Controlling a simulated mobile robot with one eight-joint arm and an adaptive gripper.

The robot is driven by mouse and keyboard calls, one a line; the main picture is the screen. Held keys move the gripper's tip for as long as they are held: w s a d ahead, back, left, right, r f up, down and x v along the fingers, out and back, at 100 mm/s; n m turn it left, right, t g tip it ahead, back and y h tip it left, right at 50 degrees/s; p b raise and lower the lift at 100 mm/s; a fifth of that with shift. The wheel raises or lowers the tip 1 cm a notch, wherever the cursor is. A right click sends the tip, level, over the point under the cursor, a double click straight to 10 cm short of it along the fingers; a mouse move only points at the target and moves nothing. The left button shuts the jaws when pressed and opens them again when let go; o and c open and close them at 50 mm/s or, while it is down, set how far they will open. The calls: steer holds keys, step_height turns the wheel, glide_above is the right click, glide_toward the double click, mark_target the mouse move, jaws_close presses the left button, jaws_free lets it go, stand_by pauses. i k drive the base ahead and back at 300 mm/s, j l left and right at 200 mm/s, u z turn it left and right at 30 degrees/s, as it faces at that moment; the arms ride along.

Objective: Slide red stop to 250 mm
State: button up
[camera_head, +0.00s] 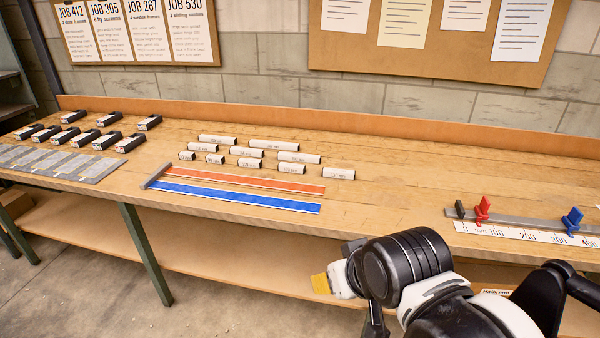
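The red stop (482,210) stands upright on a grey rail (525,220) at the right of the bench. It sits near the rail's left end, between the 0 and 100 marks of the white scale (512,233), as far as this slanted view shows. The blue stop (572,221) stands farther right, between about 300 and 400. My gripper (322,283) shows a yellow tip in front of the bench, left of and well apart from the red stop. My arm hides most of it, so its opening cannot be judged.
A small dark block (460,209) stands at the rail's left end. Orange (250,180) and blue (235,196) strips lie mid-bench, with several labelled white blocks (278,145) behind them. The bench (395,195) is clear between the strips and the rail.

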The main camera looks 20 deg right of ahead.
mark_target(481, 211)
steer(key=z, duration=1.65)
